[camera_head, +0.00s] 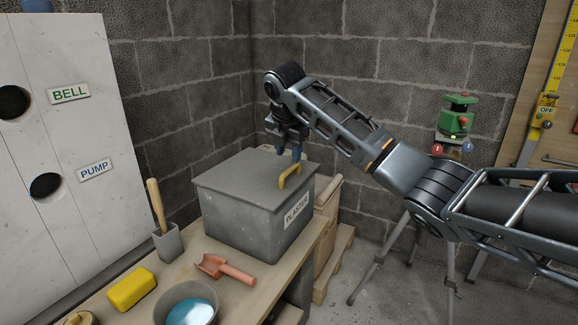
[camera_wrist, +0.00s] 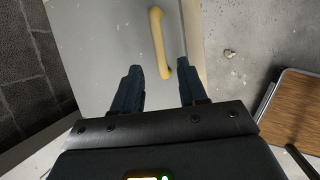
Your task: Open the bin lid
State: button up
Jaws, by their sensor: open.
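The grey bin (camera_head: 243,223) labelled PLASTER stands on the workbench. Its flat grey lid (camera_head: 238,177) is closed. A yellow handle (camera_head: 289,176) sits near the lid's right edge. My gripper (camera_head: 288,153) is above the lid, close to the handle, pointing down. In the wrist view, my gripper (camera_wrist: 160,83) shows two dark fingers spread apart with nothing between them. The yellow handle (camera_wrist: 158,42) lies ahead of the fingertips, partly in line with the gap, nearer the right finger. The lid (camera_wrist: 105,40) fills the area behind it. I cannot tell the exact height between fingers and handle.
On the workbench (camera_head: 246,290) are a red scoop (camera_head: 222,268), a yellow sponge (camera_head: 131,289), a bowl of blue liquid (camera_head: 190,312) and a pot with a wooden-handled tool (camera_head: 167,240). A white BELL and PUMP panel (camera_head: 60,150) stands left. A green tripod device (camera_head: 455,122) is right.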

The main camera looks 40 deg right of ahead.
aim_at(289, 169)
jog(key=x, duration=0.6)
jog(key=shift+f, duration=0.1)
grip_shut()
dwell(0.6)
